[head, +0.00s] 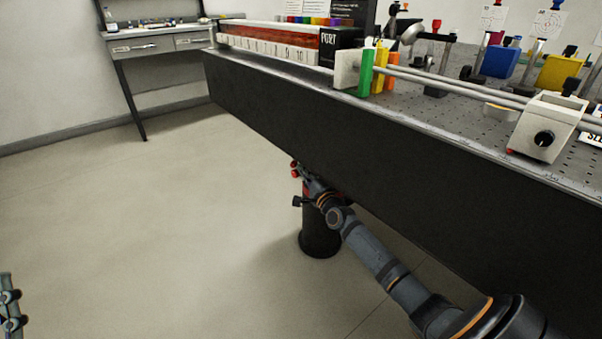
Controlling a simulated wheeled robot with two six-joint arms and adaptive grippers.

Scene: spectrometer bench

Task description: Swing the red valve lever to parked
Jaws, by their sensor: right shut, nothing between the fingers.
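A small red part (295,173), which looks like the red valve lever, shows just below the dark front side of the bench, beside the tip of my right arm. It is small and partly hidden, so its angle and any parked mark cannot be made out. My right gripper (298,200) is at the end of the arm reaching in from the lower right. It is shut and empty, close to the red part; whether they touch I cannot tell. Part of my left gripper (9,305) shows at the left edge, cut off by the frame, away from the lever.
A black round pedestal (320,238) stands under the bench behind my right arm. The optical bench (400,165) overhangs this spot; mounts, rails and coloured blocks stand on it. A grey desk (158,45) is at the back left. The floor (150,220) to the left is clear.

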